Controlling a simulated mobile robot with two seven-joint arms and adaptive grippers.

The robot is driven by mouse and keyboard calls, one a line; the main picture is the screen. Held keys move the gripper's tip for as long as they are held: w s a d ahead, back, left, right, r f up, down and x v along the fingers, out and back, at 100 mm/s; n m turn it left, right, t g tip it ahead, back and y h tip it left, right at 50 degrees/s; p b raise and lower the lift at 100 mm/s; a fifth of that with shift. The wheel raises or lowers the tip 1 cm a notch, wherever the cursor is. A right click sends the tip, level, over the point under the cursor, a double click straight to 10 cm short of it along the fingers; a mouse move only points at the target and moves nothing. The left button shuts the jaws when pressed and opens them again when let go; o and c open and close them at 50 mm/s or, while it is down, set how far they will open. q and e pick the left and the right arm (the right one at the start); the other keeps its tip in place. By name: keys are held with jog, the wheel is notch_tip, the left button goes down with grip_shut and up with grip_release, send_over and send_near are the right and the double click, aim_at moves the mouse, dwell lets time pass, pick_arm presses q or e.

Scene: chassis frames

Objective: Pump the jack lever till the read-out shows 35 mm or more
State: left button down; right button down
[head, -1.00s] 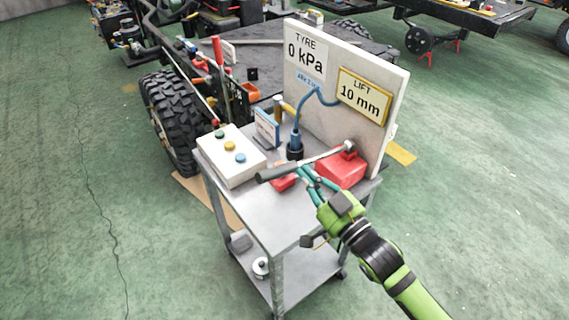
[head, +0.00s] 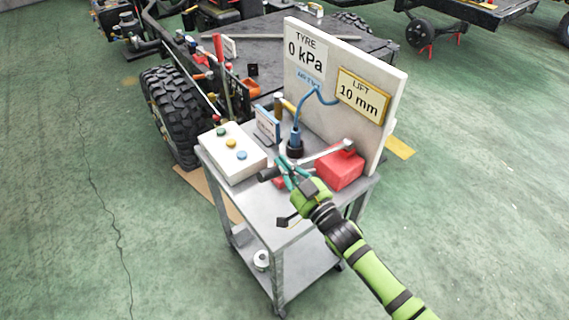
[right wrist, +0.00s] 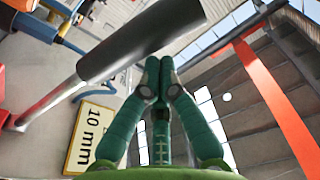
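The red jack (head: 340,172) sits on the cart top at its right end. Its lever (head: 328,151) runs left from it to a dark grip (head: 267,174). In the right wrist view the lever's grey grip (right wrist: 140,40) crosses close in front of my fingertips. My right gripper (head: 283,168) has its teal fingers at the lever near the grip and hides part of it. In the wrist view its fingertips (right wrist: 159,66) are together, with nothing seen between them; contact with the lever cannot be told. The LIFT read-out (head: 361,96) shows 10 mm. My left gripper is not in view.
The grey cart (head: 262,207) also carries a white box (head: 231,154) with coloured buttons and a blue hose (head: 308,105) at a black socket. A pale upright board (head: 391,118) stands behind the jack. A vehicle tyre (head: 170,112) is left of the cart.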

notch_tip(320, 180, down, 10)
jog(key=s+a+n+b, duration=0.1)
jog(key=n+b, duration=0.2)
jog(key=b, duration=0.5)
jog(key=shift+a+r+y, duration=0.2)
jog(key=shift+r+y, duration=0.05)
jog(key=shift+y, duration=0.05)
jog(key=r+p, duration=0.4)
jog(key=r, duration=0.1)
jog(key=shift+w+a, duration=0.25)
jog(key=shift+a, duration=0.05)
jog(key=b+v, duration=0.2)
jog(key=v, duration=0.8)
jog(key=shift+f+b, duration=0.25)
jog(key=shift+b, duration=0.1)
